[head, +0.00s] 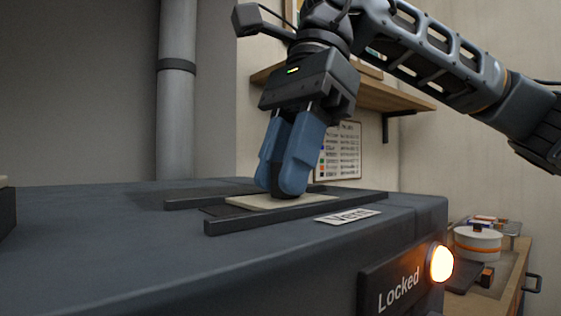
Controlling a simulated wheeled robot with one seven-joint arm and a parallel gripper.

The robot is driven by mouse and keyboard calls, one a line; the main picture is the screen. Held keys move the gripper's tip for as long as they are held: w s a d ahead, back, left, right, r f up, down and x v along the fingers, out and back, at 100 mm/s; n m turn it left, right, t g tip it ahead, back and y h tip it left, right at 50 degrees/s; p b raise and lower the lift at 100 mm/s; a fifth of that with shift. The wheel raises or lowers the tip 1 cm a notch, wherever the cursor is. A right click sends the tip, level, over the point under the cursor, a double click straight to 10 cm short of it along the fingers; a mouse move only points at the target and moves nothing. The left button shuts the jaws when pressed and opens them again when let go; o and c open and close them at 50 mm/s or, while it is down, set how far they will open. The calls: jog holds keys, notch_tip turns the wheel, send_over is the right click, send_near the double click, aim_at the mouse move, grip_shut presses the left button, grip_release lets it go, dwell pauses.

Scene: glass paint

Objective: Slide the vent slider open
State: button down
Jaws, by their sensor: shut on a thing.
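The vent slider is a pale flat plate (248,203) lying between two dark raised rails (300,212) on top of a dark grey cabinet (120,240). A white label reading "Vent" (348,216) lies beside the near rail. My gripper (286,194) points down at the plate, its blue fingers close together at the plate's middle. It is shut on a small dark knob on the plate, mostly hidden by the fingertips. A dark area shows between the rails left of the plate.
A glowing orange lamp (440,263) and a "Locked" sign (399,290) are on the cabinet's front. A grey vertical pipe (177,100) rises behind. A wooden shelf (390,92) and a chart (342,150) are on the wall. A white pot (478,245) stands on a side bench.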

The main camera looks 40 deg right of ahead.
aim_at(305, 195)
jog(key=shift+d, duration=1.9)
jog(key=c, duration=1)
grip_release()
jog(key=shift+d, duration=0.1)
jog(key=shift+o, duration=0.2)
jog(key=p+v, duration=0.1)
jog(key=v, duration=0.6)
jog(key=shift+d+r, duration=0.2)
jog(key=shift+r, duration=0.15)
